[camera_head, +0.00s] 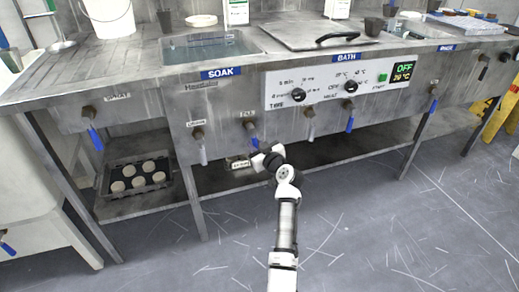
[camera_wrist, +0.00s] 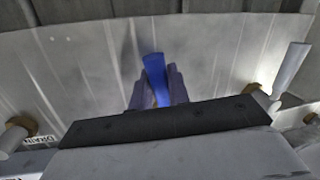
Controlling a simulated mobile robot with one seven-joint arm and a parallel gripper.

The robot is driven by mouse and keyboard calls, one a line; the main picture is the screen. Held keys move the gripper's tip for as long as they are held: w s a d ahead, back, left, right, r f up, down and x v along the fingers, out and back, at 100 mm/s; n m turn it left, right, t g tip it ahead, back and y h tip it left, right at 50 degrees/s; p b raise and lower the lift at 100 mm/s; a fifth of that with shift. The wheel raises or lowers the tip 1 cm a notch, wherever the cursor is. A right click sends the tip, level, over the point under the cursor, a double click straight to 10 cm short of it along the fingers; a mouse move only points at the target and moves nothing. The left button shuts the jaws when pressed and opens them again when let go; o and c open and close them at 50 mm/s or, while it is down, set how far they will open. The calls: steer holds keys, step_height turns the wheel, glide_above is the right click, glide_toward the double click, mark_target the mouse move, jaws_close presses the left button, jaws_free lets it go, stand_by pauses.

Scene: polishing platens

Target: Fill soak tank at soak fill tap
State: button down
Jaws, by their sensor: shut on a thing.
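The soak tank (camera_head: 208,42) is a recessed basin with water visible in it, set in the steel bench above the blue SOAK label (camera_head: 221,73). Below it, a front tap with a blue lever (camera_head: 253,142) hangs from a brass fitting; its small label is hard to read. My gripper (camera_head: 260,158) is at this lever. In the wrist view my gripper (camera_wrist: 158,90) is shut on the blue lever (camera_wrist: 153,66), with a finger on each side. The lever points roughly down in the head view. No water stream is visible.
A white-lever tap (camera_head: 200,145) is close on the left, and another (camera_head: 310,125) on the right. Other blue-lever taps (camera_head: 95,136) hang along the bench front. A control panel (camera_head: 340,85) is above right. A dark tray (camera_head: 137,178) sits on the lower shelf. The floor in front is clear.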

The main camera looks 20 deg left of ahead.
steer(key=shift+s+a+f+m+b, duration=0.1)
steer(key=shift+s+a+m+b, duration=0.3)
steer(key=shift+m, duration=0.5)
steer(key=shift+a, duration=0.1)
steer(key=c, duration=1.4)
jaws_free()
steer(key=shift+o, duration=0.2)
